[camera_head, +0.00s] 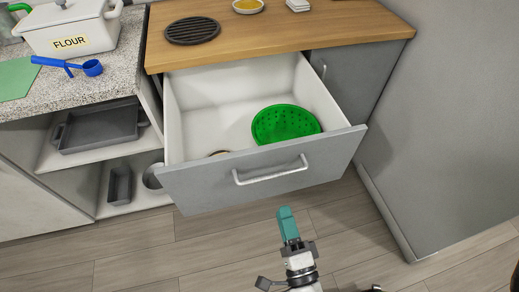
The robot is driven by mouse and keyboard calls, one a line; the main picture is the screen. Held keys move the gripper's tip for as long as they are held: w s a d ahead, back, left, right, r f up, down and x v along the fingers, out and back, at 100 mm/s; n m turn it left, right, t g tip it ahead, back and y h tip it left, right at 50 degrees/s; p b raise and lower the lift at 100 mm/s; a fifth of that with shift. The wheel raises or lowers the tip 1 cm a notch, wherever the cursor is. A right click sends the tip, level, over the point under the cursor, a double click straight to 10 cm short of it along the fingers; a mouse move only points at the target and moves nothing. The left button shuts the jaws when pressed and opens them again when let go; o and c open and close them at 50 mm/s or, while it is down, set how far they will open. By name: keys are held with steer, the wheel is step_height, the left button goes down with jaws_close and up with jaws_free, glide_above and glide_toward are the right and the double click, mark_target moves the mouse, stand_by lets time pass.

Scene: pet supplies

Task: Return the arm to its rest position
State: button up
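My gripper (287,222) is at the lower middle of the head view, with teal fingertips pointing up the picture. It is in front of the open drawer (206,188), over the wooden floor and apart from the drawer handle (270,171). The fingertips show as one narrow teal shape, so I cannot tell whether they are open or shut. No held object shows. Part of my arm shows below the gripper, at the bottom edge.
The drawer sticks out over the floor and holds a green colander (285,123). A wooden counter (255,36) lies above it. A flour box (69,28) and blue measuring spoons (68,66) are on the left counter. A grey wall (440,130) stands at right.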

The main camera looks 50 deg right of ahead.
steer(key=shift+w, duration=0.1)
steer(key=w+a+f+n+g+y+p, duration=0.15)
steer(key=w+a+n+y, duration=0.25)
steer(key=n+y, duration=0.45)
steer(key=w+a+f+n+g+y+p, duration=0.1)
steer(key=w+a+n+g+y, duration=0.35)
steer(key=n, duration=0.65)
steer(key=s+d+n+g+h+p, duration=0.1)
steer(key=s+d+n+g+h, duration=0.1)
steer(key=s+d+n+g, duration=0.3)
steer(key=s+d+g, duration=0.4)
steer(key=s+d, duration=0.3)
steer(key=shift+s+g+p, duration=0.3)
steer(key=shift+g, duration=0.1)
steer(key=shift+w+d+f, duration=0.1)
steer(key=shift+d, duration=0.05)
